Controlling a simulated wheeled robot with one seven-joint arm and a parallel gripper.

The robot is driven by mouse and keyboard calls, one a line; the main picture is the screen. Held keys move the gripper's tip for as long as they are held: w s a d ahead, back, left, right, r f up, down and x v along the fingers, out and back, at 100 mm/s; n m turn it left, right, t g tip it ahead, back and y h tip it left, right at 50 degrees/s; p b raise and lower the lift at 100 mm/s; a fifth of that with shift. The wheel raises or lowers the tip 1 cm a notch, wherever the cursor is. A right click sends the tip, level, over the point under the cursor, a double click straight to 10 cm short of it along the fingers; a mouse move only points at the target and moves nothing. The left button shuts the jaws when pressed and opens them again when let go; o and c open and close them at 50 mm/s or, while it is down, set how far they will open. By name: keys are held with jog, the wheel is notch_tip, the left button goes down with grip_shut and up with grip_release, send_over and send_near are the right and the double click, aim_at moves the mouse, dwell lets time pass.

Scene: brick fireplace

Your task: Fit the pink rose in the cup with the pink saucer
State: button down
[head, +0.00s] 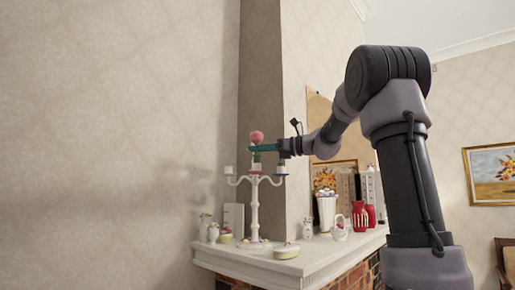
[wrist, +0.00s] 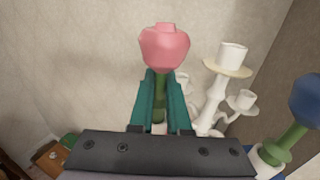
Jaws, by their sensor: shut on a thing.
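The pink rose (wrist: 164,48) has a green stem and stands upright between the teal fingers of my gripper (wrist: 163,88), which is shut on the stem. In the head view the rose (head: 257,137) sits above my gripper (head: 262,148), over the white candelabra (head: 254,205). A white and pinkish piece (wrist: 158,128) shows below the stem between the fingers; it may be the cup with the pink saucer. The fingers mostly hide it, and I cannot tell whether the stem is inside the cup.
A blue rose (wrist: 306,100) stands in another candelabra cup at the right. An empty white cup on a yellowish saucer (wrist: 228,69) is close by. Vases, including a red one (head: 360,216), stand on the white mantel (head: 290,264). The wall is behind.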

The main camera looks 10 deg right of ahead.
jog(key=shift+f, duration=0.5)
jog(key=c, duration=0.8)
grip_release()
jog(key=v, duration=1)
jog(key=shift+s+d, duration=0.2)
jog(key=shift+d, duration=0.15)
